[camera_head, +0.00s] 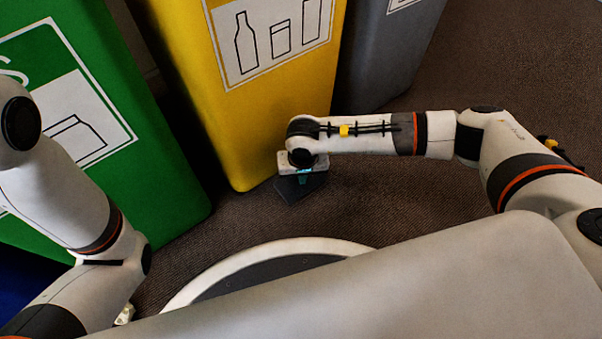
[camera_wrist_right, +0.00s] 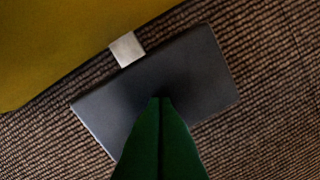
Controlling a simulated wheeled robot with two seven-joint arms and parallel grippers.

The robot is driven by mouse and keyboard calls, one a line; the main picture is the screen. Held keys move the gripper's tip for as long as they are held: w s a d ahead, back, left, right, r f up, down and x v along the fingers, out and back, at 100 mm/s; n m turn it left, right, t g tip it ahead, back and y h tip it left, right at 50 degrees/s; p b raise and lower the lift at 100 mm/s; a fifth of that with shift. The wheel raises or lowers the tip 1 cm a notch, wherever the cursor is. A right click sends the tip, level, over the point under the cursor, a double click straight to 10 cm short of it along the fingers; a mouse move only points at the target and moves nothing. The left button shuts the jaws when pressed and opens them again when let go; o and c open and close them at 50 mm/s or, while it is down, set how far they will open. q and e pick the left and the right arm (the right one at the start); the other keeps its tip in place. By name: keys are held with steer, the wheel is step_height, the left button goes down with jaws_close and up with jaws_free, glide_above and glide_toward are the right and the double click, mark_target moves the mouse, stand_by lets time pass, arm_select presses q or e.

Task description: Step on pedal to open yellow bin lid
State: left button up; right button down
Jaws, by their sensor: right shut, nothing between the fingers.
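The yellow bin (camera_head: 270,110) stands at the top middle of the head view, with a white label of container outlines. Its dark grey pedal (camera_head: 290,190) sticks out at its foot, low over the carpet. In the right wrist view the pedal (camera_wrist_right: 190,80) is a flat dark plate joined to the yellow bin (camera_wrist_right: 60,40) by a pale metal tab (camera_wrist_right: 126,49). My right gripper (camera_wrist_right: 160,102) is shut and empty, its green fingertips over the pedal's middle. Whether they touch it I cannot tell. The yellow bin's lid is out of view.
A green bin (camera_head: 150,190) stands left of the yellow bin, and a grey bin (camera_head: 385,60) stands to its right. A blue surface (camera_head: 30,285) shows at the far left. Brown carpet (camera_head: 430,205) lies clear around the pedal.

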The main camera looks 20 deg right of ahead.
steer(key=shift+r, duration=0.1)
stand_by(0.3)
step_height(320, 180, up, 9)
steer(key=p, duration=0.7)
stand_by(1.2)
